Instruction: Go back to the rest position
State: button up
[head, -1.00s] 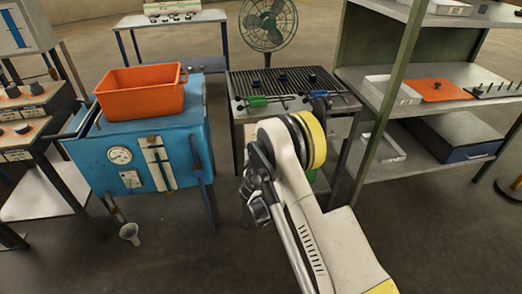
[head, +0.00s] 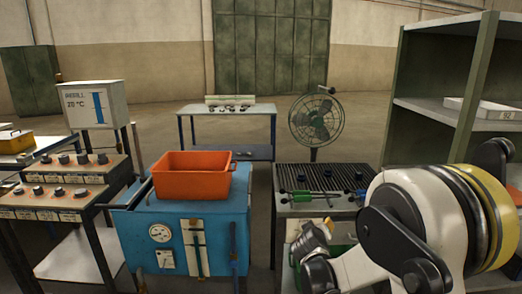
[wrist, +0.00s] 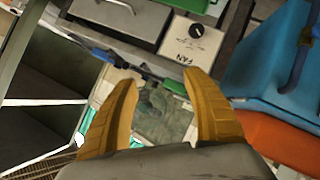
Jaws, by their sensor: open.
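My gripper (wrist: 162,80) shows in the wrist view as two tan fingers spread apart. Nothing is held between them. In the head view my arm fills the lower right, folded in front of the slatted bench; I cannot make out the fingertips there. The blue furnace (wrist: 270,70) and part of the orange bin (wrist: 285,140) are at the right of that view.
In the head view the orange bin stands on the blue furnace (head: 215,225). The slatted bench (head: 300,175) carries green- and blue-handled tools. A fan (head: 314,120) stands behind it. A control panel (head: 60,185) is at left, green shelving (head: 440,75) at right.

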jog(key=s+d+r+m+g+y, duration=0.1)
jog(key=s+r, duration=0.4)
jog(key=s, duration=0.4)
jog(key=s+d+r+m+g+y, duration=0.1)
jog(key=s+r+g, duration=0.1)
jog(key=s+r, duration=0.5)
jog(key=s+a+f+m+g+y, duration=0.1)
jog(key=s, duration=1)
jog(key=s+a+f+y, duration=0.1)
jog(key=s+f, duration=0.1)
jog(key=s, duration=0.9)
jog(key=shift+a+f+m+g, duration=0.25)
jog(key=shift+m+g, duration=0.15)
